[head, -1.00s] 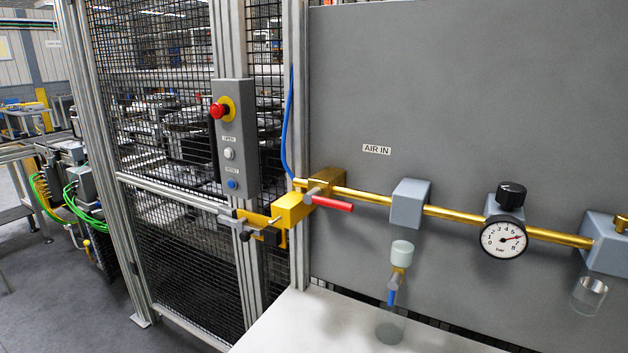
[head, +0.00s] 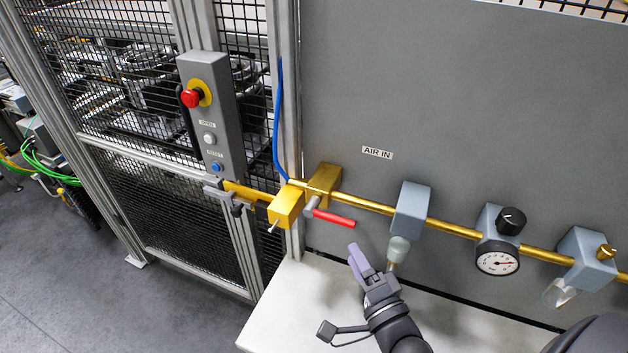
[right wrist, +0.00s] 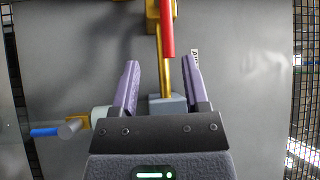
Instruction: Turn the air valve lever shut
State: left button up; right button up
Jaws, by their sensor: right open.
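The air valve is a brass block (head: 323,183) on a brass pipe at the left of the grey panel. Its red lever (head: 333,218) points right and slightly down, roughly along the pipe. The AIR IN label (head: 377,153) is above the pipe. My right gripper (head: 358,262) is below and to the right of the lever, apart from it. In the right wrist view the two purple fingers (right wrist: 161,88) are spread and empty, and the red lever (right wrist: 168,30) lies beyond the gap between them. My left gripper does not show.
Along the pipe are a grey filter block (head: 412,210), a pressure gauge (head: 498,258) and another grey block (head: 588,258). A yellow block (head: 286,206) and a control box with a red button (head: 192,98) are at left. A white table (head: 290,300) lies below.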

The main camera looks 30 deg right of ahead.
aim_at(335, 216)
jog(key=w, duration=0.2)
jog(key=w+r, duration=0.1)
jog(key=w, duration=0.1)
jog(key=w+r, duration=0.1)
jog(key=w, duration=0.1)
jog(key=shift+w+d+r+p, duration=0.1)
jog(key=shift+w+d+p, duration=0.2)
jog(key=shift+p, duration=0.05)
jog(key=w, duration=0.2)
jog(key=shift+w+f, duration=0.2)
jog(key=shift+w, duration=0.15)
jog(key=shift+s+r, duration=0.1)
jog(key=shift+s, duration=0.3)
jog(key=shift+w, duration=0.25)
jog(key=c, duration=0.5)
grip_shut()
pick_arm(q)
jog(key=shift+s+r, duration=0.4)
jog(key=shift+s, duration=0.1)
